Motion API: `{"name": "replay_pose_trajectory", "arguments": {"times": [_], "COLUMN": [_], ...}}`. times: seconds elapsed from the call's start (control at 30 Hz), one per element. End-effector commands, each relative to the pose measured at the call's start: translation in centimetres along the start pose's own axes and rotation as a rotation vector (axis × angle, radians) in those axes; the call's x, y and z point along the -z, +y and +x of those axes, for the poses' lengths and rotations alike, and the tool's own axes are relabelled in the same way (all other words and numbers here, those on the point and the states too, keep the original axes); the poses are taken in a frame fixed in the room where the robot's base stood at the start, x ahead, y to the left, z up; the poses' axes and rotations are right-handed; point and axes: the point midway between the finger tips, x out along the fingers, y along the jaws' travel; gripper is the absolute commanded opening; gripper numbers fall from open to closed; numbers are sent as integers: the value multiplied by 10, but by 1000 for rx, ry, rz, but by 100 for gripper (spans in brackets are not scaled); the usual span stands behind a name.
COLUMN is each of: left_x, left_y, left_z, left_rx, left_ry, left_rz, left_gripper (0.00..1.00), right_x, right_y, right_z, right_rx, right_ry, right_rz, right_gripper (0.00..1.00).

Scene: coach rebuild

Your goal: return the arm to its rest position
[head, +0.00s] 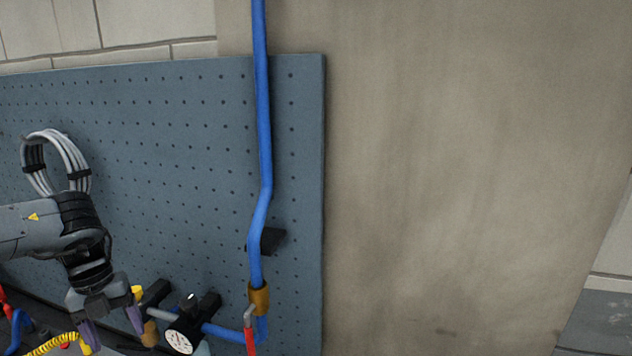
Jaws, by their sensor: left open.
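My left gripper (112,327) hangs from the left arm at the lower left, pointing down in front of the grey pegboard. Its two purple-grey fingers are apart, and I see nothing held between them. The fingertips reach close to the bottom edge of the view, just left of a brass-coloured fitting (150,334) and a round white gauge (179,342). I cannot tell whether a finger touches the fitting. My right gripper is not in view.
A blue pipe (264,130) runs down the pegboard (190,130) to a brass collar (259,298) and a red-handled valve (250,340). A coiled grey cable (72,155) hangs behind my arm. A yellow coiled hose (55,343) lies lower left. The bare wall (460,170) at right is clear.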

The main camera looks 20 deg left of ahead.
Motion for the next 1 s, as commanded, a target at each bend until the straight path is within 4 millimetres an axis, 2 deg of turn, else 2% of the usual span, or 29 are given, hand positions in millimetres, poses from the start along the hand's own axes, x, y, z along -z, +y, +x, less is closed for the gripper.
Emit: {"name": "replay_pose_trajectory", "arguments": {"times": [0.17, 0.27, 0.43, 0.57, 0.7, 0.8, 0.9, 1.0], "left_x": [9, 22, 64, 103, 152, 188, 223, 255], "left_y": [19, 29, 39, 36, 20, 1, -25, -55], "left_z": [41, 72, 142, 196, 246, 273, 291, 300], "left_rx": [60, 107, 232, 341, 465, 557, 653, 749], "left_ry": [126, 220, 406, 501, 563, 583, 588, 576], "left_rz": [-41, -61, -87, -104, -137, -179, -238, -319], "left_gripper": [74, 74, 74, 74, 74, 74, 74, 74], "right_x": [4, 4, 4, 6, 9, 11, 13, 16], "right_y": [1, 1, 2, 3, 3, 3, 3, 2], "right_z": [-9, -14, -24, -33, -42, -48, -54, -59], "right_rx": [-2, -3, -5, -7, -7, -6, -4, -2], "right_ry": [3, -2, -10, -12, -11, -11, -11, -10], "right_rz": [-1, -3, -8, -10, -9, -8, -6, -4], "right_gripper": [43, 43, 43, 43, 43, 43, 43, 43]}}
